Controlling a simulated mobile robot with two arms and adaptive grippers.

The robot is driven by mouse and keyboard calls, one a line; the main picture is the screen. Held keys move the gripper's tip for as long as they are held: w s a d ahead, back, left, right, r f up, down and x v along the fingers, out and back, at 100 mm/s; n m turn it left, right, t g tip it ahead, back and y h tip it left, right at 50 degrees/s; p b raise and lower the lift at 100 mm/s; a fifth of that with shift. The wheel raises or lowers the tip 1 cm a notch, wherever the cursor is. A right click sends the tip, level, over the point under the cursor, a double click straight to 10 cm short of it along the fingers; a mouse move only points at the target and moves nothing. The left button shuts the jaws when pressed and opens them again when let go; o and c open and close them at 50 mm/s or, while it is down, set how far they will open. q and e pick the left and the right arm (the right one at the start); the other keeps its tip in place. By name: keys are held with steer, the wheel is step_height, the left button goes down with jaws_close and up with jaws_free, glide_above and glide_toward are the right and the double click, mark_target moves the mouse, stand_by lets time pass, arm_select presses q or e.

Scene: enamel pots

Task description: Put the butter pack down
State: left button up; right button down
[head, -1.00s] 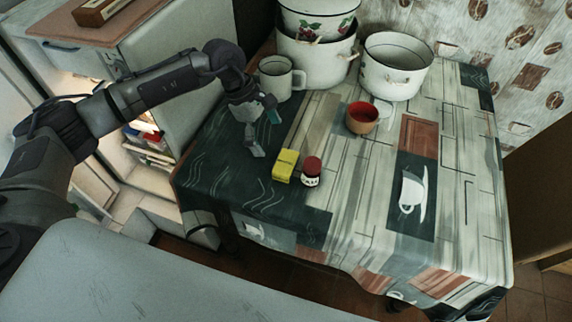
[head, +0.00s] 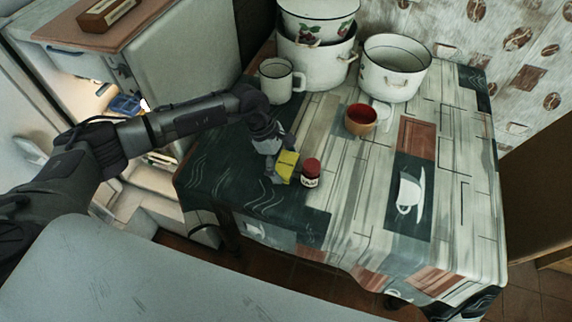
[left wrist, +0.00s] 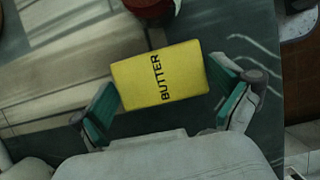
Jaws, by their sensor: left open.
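The yellow butter pack (head: 287,163) is on the table near its left front part, just left of a small red-lidded jar (head: 311,172). In the left wrist view the butter pack (left wrist: 163,76) lies with its "BUTTER" label facing the camera. My left gripper (head: 281,170) is at the butter pack, partly covering it. In the left wrist view its two green-padded fingers (left wrist: 168,108) are open, one on each side of the pack's near part; a gap shows on at least the right side. My right gripper is not in view.
The table (head: 340,225) has a patterned cloth. A red-brown cup (head: 361,120), a white mug (head: 279,82) and white enamel pots (head: 393,68) stand farther back. The table's right and front parts are clear.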

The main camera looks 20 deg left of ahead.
arm_select(q)
steer(key=c, duration=1)
steer(key=shift+r, duration=0.15)
steer(key=shift+c, duration=0.9)
